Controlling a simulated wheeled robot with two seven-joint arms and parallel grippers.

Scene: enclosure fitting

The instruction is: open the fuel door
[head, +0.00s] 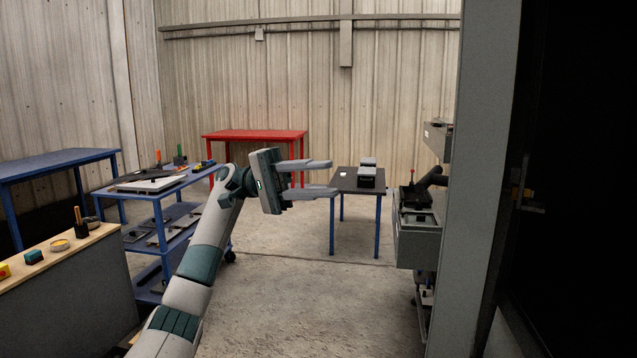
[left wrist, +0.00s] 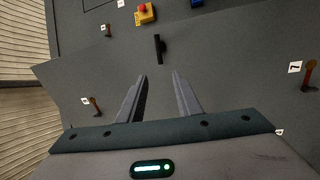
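My left gripper (head: 334,177) is open and empty in the head view, its fingers pointing right toward the grey cabinet (head: 480,190). In the left wrist view, my left gripper (left wrist: 160,76) has its two fingers apart in front of a grey panel (left wrist: 225,75). A short black bar handle (left wrist: 158,48) stands on the panel just beyond the fingertips, roughly in line with the gap between them. No contact shows. I cannot tell for sure which part is the fuel door, nor see it swung open. My right gripper is not in view.
A blue cart (head: 160,194), a red table (head: 255,135) and a dark-topped table (head: 358,182) stand behind; the floor between is clear.

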